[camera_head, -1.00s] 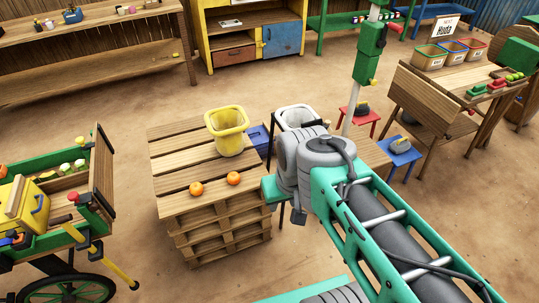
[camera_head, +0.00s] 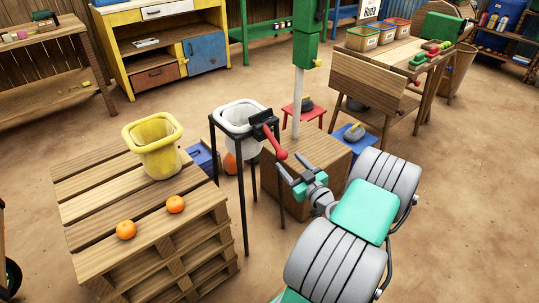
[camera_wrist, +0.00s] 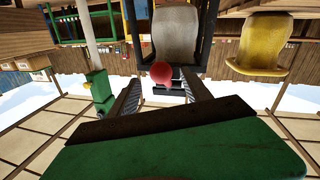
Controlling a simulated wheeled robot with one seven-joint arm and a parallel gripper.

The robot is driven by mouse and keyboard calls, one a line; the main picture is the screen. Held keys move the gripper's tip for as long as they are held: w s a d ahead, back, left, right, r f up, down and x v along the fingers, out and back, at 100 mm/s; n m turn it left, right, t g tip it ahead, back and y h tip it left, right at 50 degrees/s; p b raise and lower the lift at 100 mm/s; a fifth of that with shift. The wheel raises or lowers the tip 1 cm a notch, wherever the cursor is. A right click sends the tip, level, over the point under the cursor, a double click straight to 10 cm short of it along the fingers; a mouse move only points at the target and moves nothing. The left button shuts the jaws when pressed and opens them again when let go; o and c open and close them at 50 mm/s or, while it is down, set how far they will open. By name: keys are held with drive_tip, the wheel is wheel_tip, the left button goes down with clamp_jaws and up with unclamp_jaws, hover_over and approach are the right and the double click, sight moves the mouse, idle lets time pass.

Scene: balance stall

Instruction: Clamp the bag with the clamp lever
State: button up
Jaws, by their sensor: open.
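The pale bag (camera_head: 239,116) hangs open-mouthed in a thin black stand (camera_head: 243,205), and it also shows in the wrist view (camera_wrist: 176,38). The clamp lever (camera_head: 276,141) has a red handle that slants down to the right from a black block (camera_head: 263,122) on the stand's rim. In the wrist view the lever's red round end (camera_wrist: 162,72) appears between the fingers, with the bag beyond. My gripper (camera_head: 293,166) is open, just below and right of the red handle. I cannot tell whether it touches the handle.
A slatted pallet stack (camera_head: 90,196) left of the stand bears a yellow bucket (camera_head: 158,158) and two oranges (camera_head: 126,230) (camera_head: 176,204). A wooden crate (camera_head: 325,157) and a green-and-white post (camera_head: 300,100) stand close behind my gripper. The dirt floor at the front right is clear.

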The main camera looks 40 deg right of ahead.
sight(278, 149)
drive_tip(key=shift+w+r, duration=0.25)
drive_tip(key=shift+w, duration=0.55)
drive_tip(key=w, duration=0.4)
drive_tip(key=w+d, duration=0.1)
drive_tip(key=w, duration=0.1)
drive_tip(key=shift+w+d, duration=0.1)
drive_tip(key=shift+w, duration=0.25)
drive_tip(key=shift+f, duration=0.1)
clamp_jaws()
